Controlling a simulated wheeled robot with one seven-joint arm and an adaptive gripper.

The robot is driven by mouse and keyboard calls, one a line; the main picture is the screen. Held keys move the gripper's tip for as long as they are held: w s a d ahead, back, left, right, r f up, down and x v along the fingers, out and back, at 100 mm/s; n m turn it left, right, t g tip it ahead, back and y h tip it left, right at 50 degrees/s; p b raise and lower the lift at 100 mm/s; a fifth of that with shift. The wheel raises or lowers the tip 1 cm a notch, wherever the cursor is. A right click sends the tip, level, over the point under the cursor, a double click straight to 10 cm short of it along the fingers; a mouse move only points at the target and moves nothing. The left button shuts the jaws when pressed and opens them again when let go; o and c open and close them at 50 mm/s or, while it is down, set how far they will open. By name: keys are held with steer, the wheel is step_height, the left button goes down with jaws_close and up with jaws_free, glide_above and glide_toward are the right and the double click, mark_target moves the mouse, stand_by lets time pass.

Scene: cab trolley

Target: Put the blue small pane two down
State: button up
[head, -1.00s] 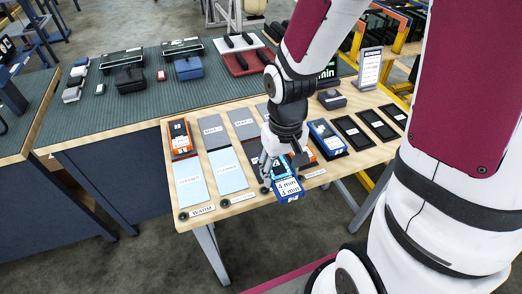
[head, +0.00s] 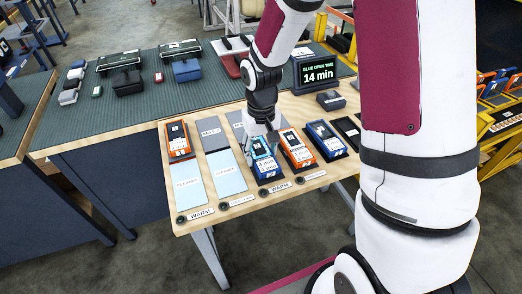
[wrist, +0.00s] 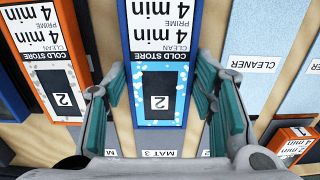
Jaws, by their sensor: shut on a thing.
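The blue small pane two (head: 268,171) is a blue-framed pane with a white "4 min" label. In the wrist view its dark "2" square, frosted patch and "COLD STORE" band show (wrist: 160,70). My gripper (head: 266,147) is shut on it, with teal finger pads (wrist: 168,95) on either side near its far end. The pane is in the row on the wooden table (head: 215,208), between a light-blue cleaner sheet (head: 228,172) and an orange-framed pane (head: 297,149). I cannot tell whether its underside touches the table.
Another blue pane (head: 326,140) lies right of the orange one, close by. An orange pane (head: 179,140) lies at the left end. A grey mat (head: 213,134) lies behind the cleaner sheet. A timer display (head: 318,72) stands at the back.

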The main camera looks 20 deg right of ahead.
mark_target(261, 153)
steer(key=shift+f, duration=0.15)
steer(key=o, duration=1.3)
step_height(261, 153, up, 12)
steer(key=p, duration=0.1)
steer(key=s+r+t, duration=0.1)
steer(key=s+r, duration=0.9)
steer(key=s, duration=0.1)
steer(key=s+r+t, duration=0.1)
steer(key=s+r, duration=0.1)
steer(key=s, duration=1.2)
steer(key=shift+s+d+r+t, duration=0.15)
steer(key=shift+r+t, duration=0.15)
steer(key=shift+t, duration=0.1)
